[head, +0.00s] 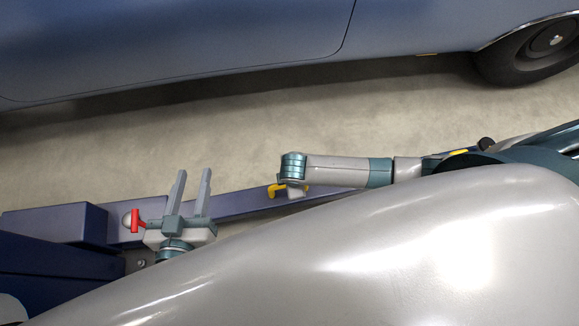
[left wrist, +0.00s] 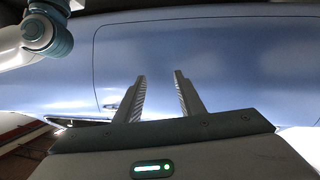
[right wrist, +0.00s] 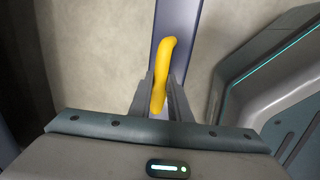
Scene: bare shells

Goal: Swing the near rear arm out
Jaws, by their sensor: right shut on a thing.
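The near lift arm is a long dark-blue beam (head: 240,203), running from the blue carriage at left toward the right, partly hidden by my body. It also shows in the right wrist view (right wrist: 183,18) as a blue-grey strip. A yellow handle (head: 275,191) stands on it, seen larger in the right wrist view (right wrist: 165,55). My right gripper (right wrist: 161,80) points down and is shut on this handle. My left gripper (head: 192,172) is open and empty, its fingers reaching over the beam near the carriage; in the left wrist view its fingers (left wrist: 161,78) face the car's side.
A blue car (head: 180,45) spans the top, its wheel (head: 530,50) at upper right. Bare concrete floor (head: 200,135) lies between car and beam. The blue carriage (head: 55,224) stands at left, with a red lever (head: 137,220) beside my left gripper.

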